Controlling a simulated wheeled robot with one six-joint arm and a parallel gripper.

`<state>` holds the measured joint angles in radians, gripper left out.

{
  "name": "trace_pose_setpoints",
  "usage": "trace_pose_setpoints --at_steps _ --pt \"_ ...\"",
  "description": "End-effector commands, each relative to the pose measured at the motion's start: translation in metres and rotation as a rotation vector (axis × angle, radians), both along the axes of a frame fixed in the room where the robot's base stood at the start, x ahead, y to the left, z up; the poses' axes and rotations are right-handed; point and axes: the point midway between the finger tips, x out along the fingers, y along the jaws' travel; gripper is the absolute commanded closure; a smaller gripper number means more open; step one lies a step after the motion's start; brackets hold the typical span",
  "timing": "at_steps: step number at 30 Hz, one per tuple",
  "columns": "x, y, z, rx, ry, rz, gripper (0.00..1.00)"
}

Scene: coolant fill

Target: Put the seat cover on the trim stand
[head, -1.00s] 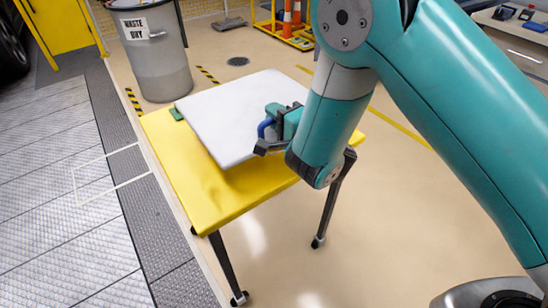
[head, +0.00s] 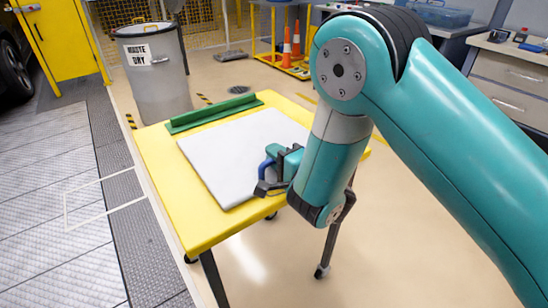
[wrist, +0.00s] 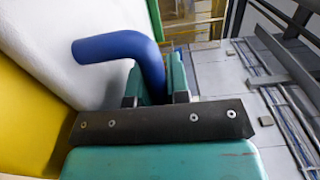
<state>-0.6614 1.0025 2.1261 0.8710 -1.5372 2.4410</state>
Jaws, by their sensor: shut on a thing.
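The seat cover, a flat white-grey panel (head: 240,150) with a blue bent handle (head: 266,167), lies over the yellow top of the trim stand (head: 200,230). It is roughly level and very close to the top; I cannot tell whether it touches everywhere. A green strip (head: 213,112) runs along the stand's far edge, with a narrow yellow gap before the panel. My gripper (head: 275,180) is at the panel's near right edge, shut on the handle. In the wrist view the blue handle (wrist: 125,47) runs from the white panel (wrist: 90,25) between my fingers.
A grey waste bin (head: 155,75) stands behind the stand at the left. Orange cones (head: 291,45) on a yellow rack are farther back. Drawers (head: 505,75) stand at the right. The floor around the stand is clear.

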Motion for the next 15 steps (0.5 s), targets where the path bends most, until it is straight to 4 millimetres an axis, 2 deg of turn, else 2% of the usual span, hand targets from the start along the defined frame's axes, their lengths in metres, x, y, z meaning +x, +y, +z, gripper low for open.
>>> trace_pose_setpoints --at_steps 3,4,6,7,15 --pt "0.0002 0.0002 -0.0022 0.001 -0.002 0.001 1.0" --pt "0.0 0.0 -0.0026 0.001 0.001 0.0 0.79" --pt "0.0 0.0 -0.0022 0.001 0.001 0.0 0.63" --pt "0.0 0.0 -0.0023 0.001 0.001 0.0 0.58" --pt "0.0 0.0 -0.0012 0.0 0.0 0.0 0.58"
